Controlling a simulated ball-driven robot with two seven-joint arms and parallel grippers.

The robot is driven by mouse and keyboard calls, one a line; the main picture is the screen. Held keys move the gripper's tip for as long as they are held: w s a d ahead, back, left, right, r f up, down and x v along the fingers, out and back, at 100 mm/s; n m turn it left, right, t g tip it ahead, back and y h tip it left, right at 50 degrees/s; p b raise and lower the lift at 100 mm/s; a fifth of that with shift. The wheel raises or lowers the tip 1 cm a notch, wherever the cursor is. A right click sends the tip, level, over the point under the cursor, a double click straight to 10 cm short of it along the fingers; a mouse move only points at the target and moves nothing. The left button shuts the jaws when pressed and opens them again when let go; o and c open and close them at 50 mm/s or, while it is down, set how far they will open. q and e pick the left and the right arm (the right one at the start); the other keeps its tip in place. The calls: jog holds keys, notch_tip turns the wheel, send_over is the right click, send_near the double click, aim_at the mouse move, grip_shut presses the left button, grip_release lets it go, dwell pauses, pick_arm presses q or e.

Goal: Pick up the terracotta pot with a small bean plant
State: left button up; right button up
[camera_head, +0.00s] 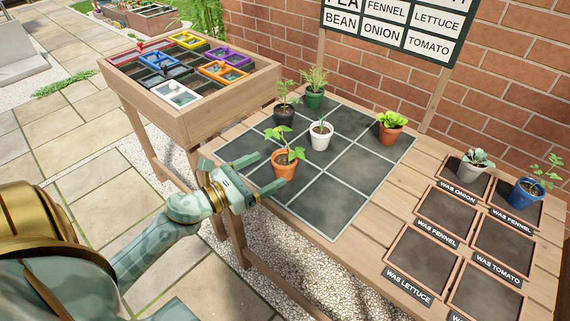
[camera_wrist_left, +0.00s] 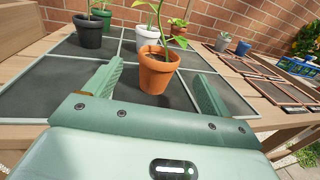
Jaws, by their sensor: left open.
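The terracotta pot (camera_head: 285,168) with a small green-leaved plant stands upright on the near left part of the dark grid mat (camera_head: 335,218). In the left wrist view the pot (camera_wrist_left: 157,76) sits in line with the gap between my fingers, its plant's stem rising from dark soil. My left gripper (camera_head: 270,172) is open, its fingers pointing at the pot from the left, close to it. No finger visibly grips the pot; whether one touches it I cannot tell. My right gripper is out of view.
A white pot (camera_head: 320,137), a black pot (camera_head: 284,114) and a green pot (camera_head: 314,99) stand behind. Another terracotta pot (camera_head: 390,131) holds a lettuce-like plant. A grey pot (camera_head: 470,169) and a blue pot (camera_head: 525,194) stand on labelled trays. A wooden box (camera_head: 178,126) stands left.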

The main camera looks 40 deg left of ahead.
aim_at(283, 159)
pick_arm(q)
jog(key=x, duration=0.8)
jog(key=shift+w, duration=0.4)
jog(key=c, duration=1.1)
